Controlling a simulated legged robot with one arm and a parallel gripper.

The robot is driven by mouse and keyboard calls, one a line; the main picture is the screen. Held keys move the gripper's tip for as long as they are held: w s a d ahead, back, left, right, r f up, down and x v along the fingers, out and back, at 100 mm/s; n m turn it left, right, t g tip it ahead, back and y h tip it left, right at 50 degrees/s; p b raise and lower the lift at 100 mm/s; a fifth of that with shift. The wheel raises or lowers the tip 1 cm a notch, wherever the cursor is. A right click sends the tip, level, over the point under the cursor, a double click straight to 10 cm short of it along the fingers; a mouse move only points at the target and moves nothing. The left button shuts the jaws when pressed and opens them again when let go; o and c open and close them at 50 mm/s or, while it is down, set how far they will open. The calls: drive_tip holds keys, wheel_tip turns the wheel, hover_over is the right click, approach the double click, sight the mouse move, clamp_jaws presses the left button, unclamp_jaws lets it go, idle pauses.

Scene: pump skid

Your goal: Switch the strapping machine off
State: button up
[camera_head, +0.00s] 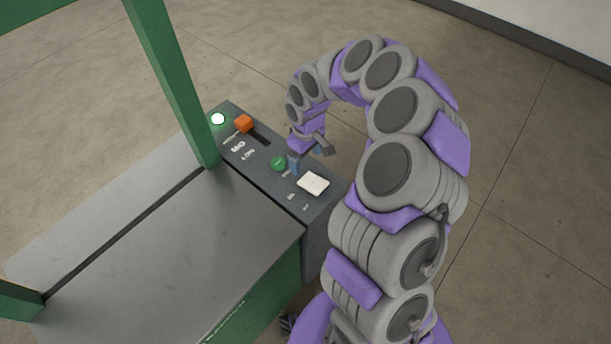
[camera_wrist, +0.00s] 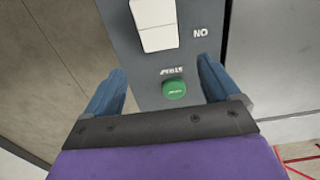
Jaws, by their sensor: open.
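The strapping machine (camera_head: 150,245) has a dark grey control panel (camera_head: 262,141) along its edge. On the panel are a white rocker switch (camera_head: 313,184), a green round button (camera_head: 279,163), an orange block-shaped control (camera_head: 243,123) by a dark slot, and a bright white lamp with a green glow (camera_head: 218,119). My gripper (camera_head: 295,164) is over the panel, near the green button and rocker. In the wrist view its blue fingers are open and empty, with the green button (camera_wrist: 174,89) between them and the rocker (camera_wrist: 155,25) beyond. I cannot tell if the fingers touch the panel.
A green frame post (camera_head: 172,80) rises beside the panel, near the lamp. The machine's flat grey top (camera_head: 165,270) is bare. Open concrete floor (camera_head: 535,190) lies to the right, with a pale wall (camera_head: 560,20) at the far upper right.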

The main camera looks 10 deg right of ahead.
sight(306, 178)
wheel_tip(306, 178, down, 9)
drive_tip(key=shift+b, duration=0.7)
